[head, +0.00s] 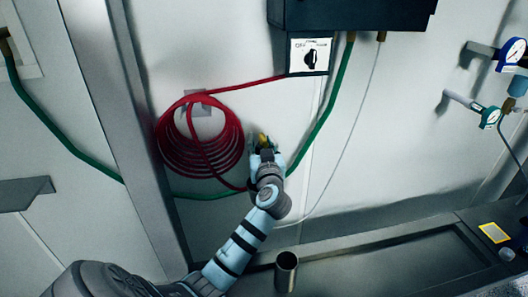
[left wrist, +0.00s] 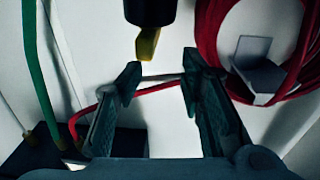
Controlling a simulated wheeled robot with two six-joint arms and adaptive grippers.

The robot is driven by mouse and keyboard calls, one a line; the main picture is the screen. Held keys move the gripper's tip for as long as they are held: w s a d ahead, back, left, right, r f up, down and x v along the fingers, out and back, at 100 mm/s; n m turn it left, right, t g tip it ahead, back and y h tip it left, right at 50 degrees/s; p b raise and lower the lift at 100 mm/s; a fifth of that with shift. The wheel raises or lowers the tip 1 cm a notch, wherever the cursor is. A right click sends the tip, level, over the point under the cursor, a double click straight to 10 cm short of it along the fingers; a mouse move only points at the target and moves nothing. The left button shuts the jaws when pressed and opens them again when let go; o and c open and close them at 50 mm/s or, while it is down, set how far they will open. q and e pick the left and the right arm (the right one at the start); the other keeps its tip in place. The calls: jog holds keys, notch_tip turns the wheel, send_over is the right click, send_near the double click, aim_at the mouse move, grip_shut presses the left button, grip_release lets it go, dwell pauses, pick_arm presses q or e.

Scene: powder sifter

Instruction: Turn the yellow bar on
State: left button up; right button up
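The yellow bar (head: 262,138) shows as a small yellow patch by the wall, just beyond my left gripper (head: 266,153), which partly hides it in the head view. In the left wrist view the yellow bar (left wrist: 148,45) hangs tilted from a dark cylindrical part (left wrist: 150,10). My left gripper (left wrist: 160,72) is open there, its two dark fingers apart with nothing between them. The bar's lower end is just beyond the fingertips, nearer the left finger in the picture. I cannot tell whether it touches. My right gripper is in neither view.
A red coiled hose (head: 170,145) hangs on the wall left of my left gripper. A dark box (head: 350,14) is above. A metal cup (head: 286,272) stands on the bench; gauges (head: 514,51) are at the right.

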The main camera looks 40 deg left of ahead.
pick_arm(q)
jog(key=v, duration=1.1)
